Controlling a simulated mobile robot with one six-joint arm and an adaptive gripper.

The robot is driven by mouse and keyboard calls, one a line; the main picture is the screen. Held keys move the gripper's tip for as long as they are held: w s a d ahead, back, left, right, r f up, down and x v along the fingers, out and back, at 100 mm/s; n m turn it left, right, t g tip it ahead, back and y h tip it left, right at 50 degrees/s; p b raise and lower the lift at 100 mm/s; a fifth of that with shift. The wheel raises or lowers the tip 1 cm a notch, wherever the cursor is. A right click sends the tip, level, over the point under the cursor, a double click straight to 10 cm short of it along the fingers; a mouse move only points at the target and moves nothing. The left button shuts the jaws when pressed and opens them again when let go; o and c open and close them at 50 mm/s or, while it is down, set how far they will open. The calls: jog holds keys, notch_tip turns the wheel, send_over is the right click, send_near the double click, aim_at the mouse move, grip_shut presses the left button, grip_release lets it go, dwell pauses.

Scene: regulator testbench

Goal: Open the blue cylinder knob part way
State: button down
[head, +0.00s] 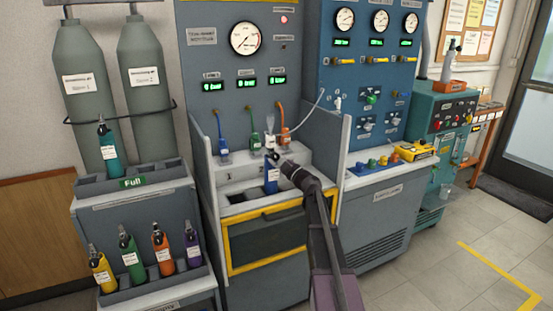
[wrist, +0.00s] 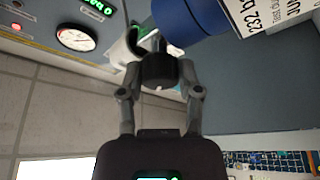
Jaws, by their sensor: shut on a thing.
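The blue cylinder (head: 271,180) stands in the testbench's recessed bay in the head view, with a white label on its side. In the wrist view its blue body (wrist: 188,18) and label are at the top. My gripper (head: 281,166) is at the cylinder's top, reaching in from the lower right. In the wrist view my gripper (wrist: 160,82) has its two fingers on either side of the black knob (wrist: 158,70), shut on it. The knob's angle cannot be told. In the head view the knob is largely hidden by my gripper.
Blue, green and orange hose fittings (head: 254,141) stand just behind the cylinder on the bench. A rack (head: 140,198) with several small cylinders is at left. A blue bench (head: 365,180) with colored knobs adjoins at right. The floor at lower right is clear.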

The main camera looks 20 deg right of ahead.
jog(key=shift+c, duration=1.4)
grip_release()
jog(key=shift+m, duration=0.3)
